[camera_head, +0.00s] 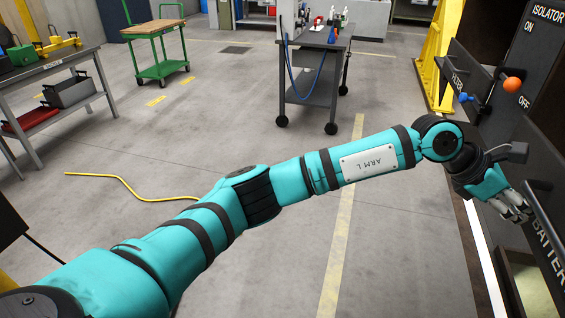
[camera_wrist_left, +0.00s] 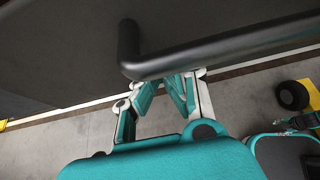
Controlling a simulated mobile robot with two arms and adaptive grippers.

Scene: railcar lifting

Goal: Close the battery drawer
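The dark panel lettered BATTERY (camera_head: 551,252) stands at the lower right edge of the head view, cut off by the frame. A black bar handle (camera_wrist_left: 225,47) crosses the top of the left wrist view, in front of a dark flat face (camera_wrist_left: 60,50). My left gripper (camera_head: 517,209) is beside the BATTERY panel in the head view. In the left wrist view its fingers (camera_wrist_left: 172,82) reach up to the bar, which hides their tips. I cannot tell whether they grip it. How far the drawer stands out is not clear. My right gripper is not in view.
Above stands a dark panel with an isolator marked ON and OFF (camera_head: 543,55), an orange knob (camera_head: 512,84) and a blue knob (camera_head: 465,97). A yellow stand (camera_head: 437,50) is behind. A grey cart (camera_head: 318,75) and green cart (camera_head: 160,50) stand farther off. The middle floor is mostly clear.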

